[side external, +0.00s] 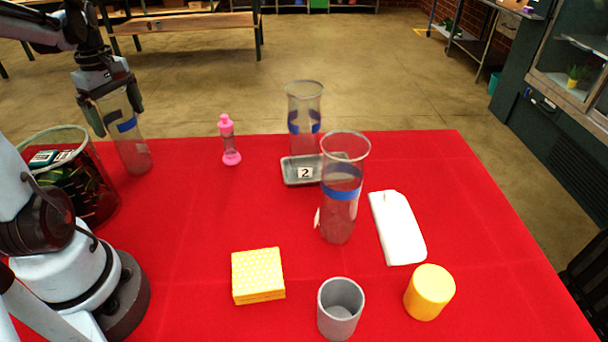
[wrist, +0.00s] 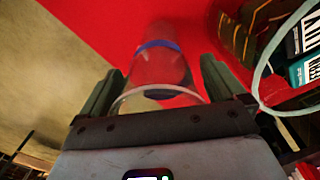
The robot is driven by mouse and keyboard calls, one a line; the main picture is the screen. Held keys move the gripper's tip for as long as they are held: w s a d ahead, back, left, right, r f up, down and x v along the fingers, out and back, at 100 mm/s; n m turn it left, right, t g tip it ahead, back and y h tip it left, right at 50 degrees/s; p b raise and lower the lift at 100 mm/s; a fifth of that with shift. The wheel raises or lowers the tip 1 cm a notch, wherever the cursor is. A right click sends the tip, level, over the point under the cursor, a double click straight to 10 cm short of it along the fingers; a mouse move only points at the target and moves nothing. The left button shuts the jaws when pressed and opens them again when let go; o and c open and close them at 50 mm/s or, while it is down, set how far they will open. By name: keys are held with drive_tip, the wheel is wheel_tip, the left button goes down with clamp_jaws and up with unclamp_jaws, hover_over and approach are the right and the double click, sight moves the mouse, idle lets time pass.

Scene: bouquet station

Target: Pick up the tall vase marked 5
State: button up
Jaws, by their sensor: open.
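A tall clear vase with a blue band (side external: 134,153) stands at the left back of the red table. My gripper (side external: 118,114) is above it, pointing down, with a finger on either side of its upper part. In the wrist view the vase (wrist: 160,68) lies between the two open fingers (wrist: 158,85), its rim close to the palm. Whether the fingers touch the glass I cannot tell. No 5 is readable on any vase.
A glass bin (side external: 100,200) with dark packets is close to the left vase; its rim shows in the wrist view (wrist: 262,85). A pink bottle (side external: 228,145), grey tray (side external: 290,172), white board (side external: 398,228), yellow box (side external: 257,275), grey cup (side external: 340,310) and yellow cylinder (side external: 430,292) stand apart.

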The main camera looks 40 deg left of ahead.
clamp_jaws()
idle(0.6)
drive_tip(key=shift+r, duration=0.15)
